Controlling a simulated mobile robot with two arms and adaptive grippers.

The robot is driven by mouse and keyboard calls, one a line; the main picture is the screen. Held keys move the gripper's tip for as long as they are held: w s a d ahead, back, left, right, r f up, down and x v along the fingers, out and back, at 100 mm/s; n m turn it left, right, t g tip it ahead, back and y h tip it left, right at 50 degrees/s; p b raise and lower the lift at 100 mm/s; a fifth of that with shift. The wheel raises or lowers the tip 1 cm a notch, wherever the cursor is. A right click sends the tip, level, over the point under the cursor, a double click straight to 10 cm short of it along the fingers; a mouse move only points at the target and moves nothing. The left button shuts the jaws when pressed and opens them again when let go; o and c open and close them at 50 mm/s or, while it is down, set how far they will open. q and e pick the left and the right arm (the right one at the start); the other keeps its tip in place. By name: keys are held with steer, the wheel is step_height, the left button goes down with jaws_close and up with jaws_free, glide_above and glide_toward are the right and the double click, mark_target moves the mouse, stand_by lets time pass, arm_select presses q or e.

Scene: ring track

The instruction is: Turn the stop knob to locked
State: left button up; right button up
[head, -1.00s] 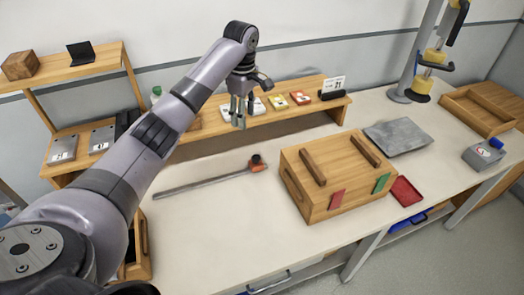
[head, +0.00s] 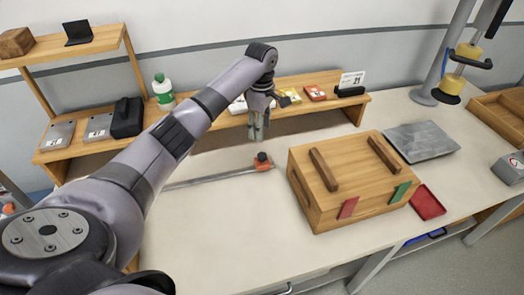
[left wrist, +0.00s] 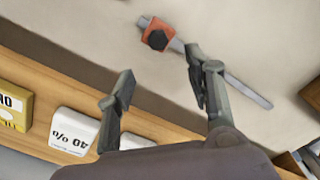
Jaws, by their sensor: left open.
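The stop knob (head: 262,157) is a dark knob on an orange stop block (head: 264,166) at the right end of a grey metal rail (head: 215,178). In the left wrist view the knob (left wrist: 157,39) sits on the orange block near the top, beyond the fingertips. My left gripper (head: 257,138) is open and empty, pointing down above the table, a little behind the knob in the head view. In the left wrist view its fingers (left wrist: 160,75) are spread apart and touch nothing. My right gripper is out of view.
A wooden box (head: 340,205) with two bars on top stands right of the rail. Behind is a low wooden shelf (head: 295,112) with small packs and a calendar (head: 351,82). A grey plate (head: 421,142) and red tray (head: 428,203) lie farther right. The front table is clear.

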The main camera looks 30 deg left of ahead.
mark_target(262, 155)
arm_select(q)
steer(key=f, duration=0.6)
steer(key=f+p, duration=0.1)
steer(key=f, duration=0.4)
steer(key=shift+w+f, duration=0.2)
steer(key=shift+f, duration=0.15)
steer(key=shift+c, duration=0.3)
jaws_close()
